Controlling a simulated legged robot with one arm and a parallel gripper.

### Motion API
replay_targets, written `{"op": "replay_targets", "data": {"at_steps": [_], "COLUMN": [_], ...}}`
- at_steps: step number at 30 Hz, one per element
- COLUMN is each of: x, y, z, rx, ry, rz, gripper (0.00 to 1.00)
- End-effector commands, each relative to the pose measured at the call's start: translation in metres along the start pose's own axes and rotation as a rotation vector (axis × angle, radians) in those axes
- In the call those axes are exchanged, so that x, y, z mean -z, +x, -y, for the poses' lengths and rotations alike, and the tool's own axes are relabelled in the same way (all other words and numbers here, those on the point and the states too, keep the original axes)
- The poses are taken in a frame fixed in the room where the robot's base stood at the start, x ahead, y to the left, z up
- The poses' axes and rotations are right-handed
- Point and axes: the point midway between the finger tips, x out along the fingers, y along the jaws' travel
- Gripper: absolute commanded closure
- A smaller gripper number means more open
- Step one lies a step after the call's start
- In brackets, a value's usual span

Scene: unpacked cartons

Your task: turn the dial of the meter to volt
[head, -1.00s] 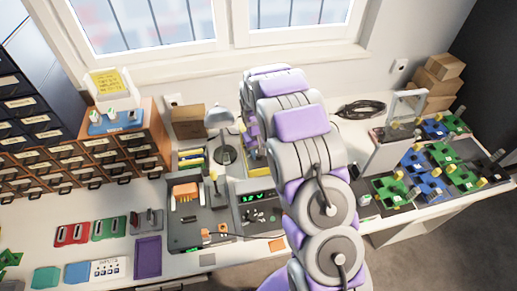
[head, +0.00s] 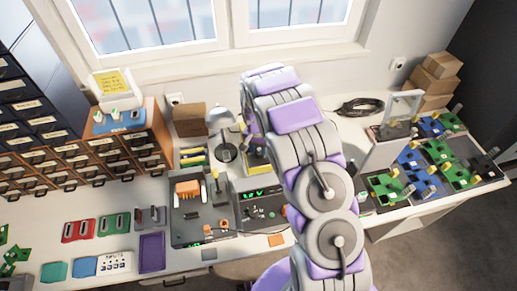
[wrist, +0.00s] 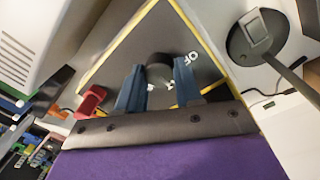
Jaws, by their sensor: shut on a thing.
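The meter (wrist: 118,65) shows in the wrist view as a dark face with a yellow edge, lying at a tilt in the picture. Its dial (wrist: 158,72) is a round black knob near the middle of the face. White letters reading "OF" are printed just right of the dial, the rest being covered by a finger. My gripper (wrist: 158,64) is shut on the dial, with one blue-grey finger on each side. The dial's pointer mark cannot be made out. In the head view my arm hides my gripper and most of the area around it.
A lamp with a round grey base (wrist: 258,36) stands close right of the meter; the lamp (head: 222,125) also shows in the head view. A red object (wrist: 91,102) lies by the meter's left corner. A console with a green display (head: 258,193) and a cardboard box (head: 188,120) are nearby.

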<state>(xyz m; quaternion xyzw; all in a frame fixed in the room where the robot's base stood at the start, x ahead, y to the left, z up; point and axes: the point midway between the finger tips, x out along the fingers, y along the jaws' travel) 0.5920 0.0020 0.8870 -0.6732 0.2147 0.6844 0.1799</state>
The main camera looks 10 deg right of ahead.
Motion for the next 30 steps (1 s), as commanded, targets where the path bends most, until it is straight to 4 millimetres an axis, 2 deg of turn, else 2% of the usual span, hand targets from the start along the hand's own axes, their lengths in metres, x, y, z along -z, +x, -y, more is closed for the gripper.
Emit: {"op": "replay_targets", "data": {"at_steps": [16, 17, 24, 30], "x": [0.0001, 0.0001, 0.0003, 0.0003], "y": [-0.0006, -0.0006, -0.0001, 0.0000], "z": [0.0010, 0.0010, 0.0007, 0.0005], "rx": [0.002, 0.001, 0.001, 0.000], "ry": [0.024, 0.024, 0.024, 0.024], "rz": [0.000, 0.000, 0.001, 0.001], "gripper": [0.95, 0.63, 0.40, 0.40]}}
